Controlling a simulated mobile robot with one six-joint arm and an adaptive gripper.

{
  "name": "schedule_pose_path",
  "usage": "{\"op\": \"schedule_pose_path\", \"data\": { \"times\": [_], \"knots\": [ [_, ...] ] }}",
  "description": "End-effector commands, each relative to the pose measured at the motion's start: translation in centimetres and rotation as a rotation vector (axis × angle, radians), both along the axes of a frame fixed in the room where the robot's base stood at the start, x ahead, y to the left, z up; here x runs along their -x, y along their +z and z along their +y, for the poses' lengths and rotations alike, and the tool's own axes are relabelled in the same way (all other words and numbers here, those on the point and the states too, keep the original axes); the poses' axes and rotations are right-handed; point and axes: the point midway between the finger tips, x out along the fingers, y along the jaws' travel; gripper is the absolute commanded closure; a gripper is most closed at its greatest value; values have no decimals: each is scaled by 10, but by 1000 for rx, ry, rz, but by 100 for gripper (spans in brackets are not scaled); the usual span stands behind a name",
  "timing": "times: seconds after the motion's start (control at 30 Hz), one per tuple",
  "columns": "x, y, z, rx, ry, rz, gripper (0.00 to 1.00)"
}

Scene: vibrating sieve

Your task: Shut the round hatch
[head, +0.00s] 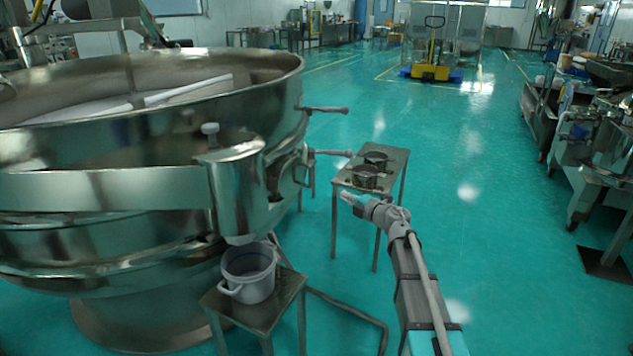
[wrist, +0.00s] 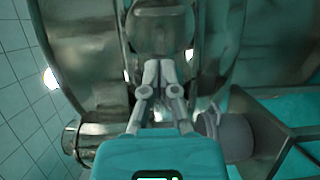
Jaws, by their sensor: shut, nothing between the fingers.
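The large steel sieve (head: 110,190) fills the left of the head view. On its right side is a small round fitting (head: 300,168) that looks like the hatch; whether it stands open is hard to tell at this size. My gripper (head: 345,197) is to the right of it, pointing left towards the sieve, with a gap between them in the picture. In the wrist view my gripper (wrist: 162,66) has its fingers together and empty. A rounded metal piece (wrist: 160,25), possibly the hatch, lies just beyond the fingertips; contact cannot be told.
A small table (head: 372,168) with dark pots stands behind my gripper. A white pot (head: 248,274) sits on a low stand (head: 262,318) under the spout (head: 238,190). Handles (head: 325,109) stick out from the sieve's rim. Open green floor (head: 480,260) lies to the right.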

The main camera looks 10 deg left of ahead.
Motion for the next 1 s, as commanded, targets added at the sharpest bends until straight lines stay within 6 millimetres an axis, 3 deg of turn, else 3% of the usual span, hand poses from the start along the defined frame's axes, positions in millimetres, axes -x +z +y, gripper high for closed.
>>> {"op": "schedule_pose_path", "data": {
  "times": [0.37, 1.0],
  "knots": [
    [-10, 0, 9, -1, -1, 0, 100],
    [-72, -2, 77, -1, -1, 0, 100]
  ]
}}
